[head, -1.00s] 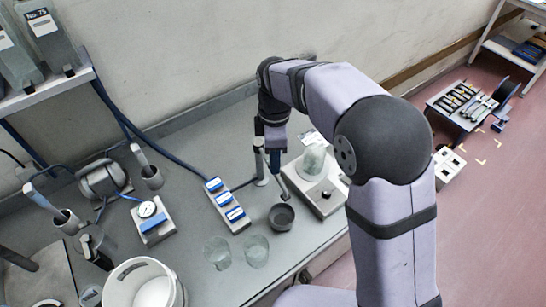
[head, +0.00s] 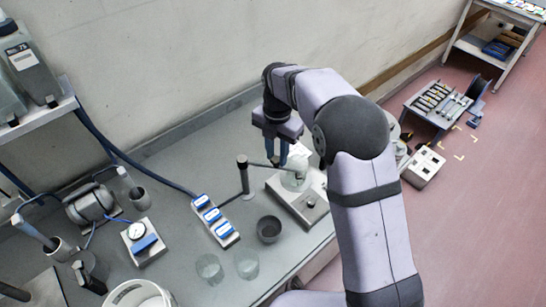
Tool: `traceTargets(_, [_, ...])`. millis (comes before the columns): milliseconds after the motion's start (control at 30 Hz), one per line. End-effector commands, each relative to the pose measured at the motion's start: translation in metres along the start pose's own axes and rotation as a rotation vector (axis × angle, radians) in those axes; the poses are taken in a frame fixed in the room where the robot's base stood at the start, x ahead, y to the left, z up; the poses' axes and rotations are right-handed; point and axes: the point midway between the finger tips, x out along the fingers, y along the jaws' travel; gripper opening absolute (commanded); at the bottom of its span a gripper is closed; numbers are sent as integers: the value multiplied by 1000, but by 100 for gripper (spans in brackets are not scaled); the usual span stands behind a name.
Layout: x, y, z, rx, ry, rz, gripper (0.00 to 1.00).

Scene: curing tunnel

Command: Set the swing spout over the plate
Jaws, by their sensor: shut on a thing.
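A clear beaker (head: 298,177) stands on the plate. The spout's arm reaches toward the beaker at the plate's left back side. The fingers partly hide the spout's tip, so I cannot tell whether it is over the beaker.
Two clear glasses (head: 209,267) (head: 247,264) stand nearer. A power strip (head: 214,221) with blue sockets lies left of the post. A gauge box (head: 143,241) and a white bucket (head: 140,295) are further left.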

Motion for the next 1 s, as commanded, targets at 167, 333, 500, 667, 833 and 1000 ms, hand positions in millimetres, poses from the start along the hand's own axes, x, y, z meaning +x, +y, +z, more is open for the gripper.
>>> traceTargets(167, [-3, 8, 14, -148, 0, 2, 0])
traceTargets(333, [-2, 15, 24, -261, 0, 2, 0])
traceTargets(500, [-2, 20, 30, -337, -1, 2, 0])
traceTargets(667, [-2, 23, 33, -375, -1, 2, 0])
traceTargets(833, [-1, 24, 34, -391, -2, 2, 0])
traceTargets(1000, [-1, 24, 34, -392, -3, 2, 0])
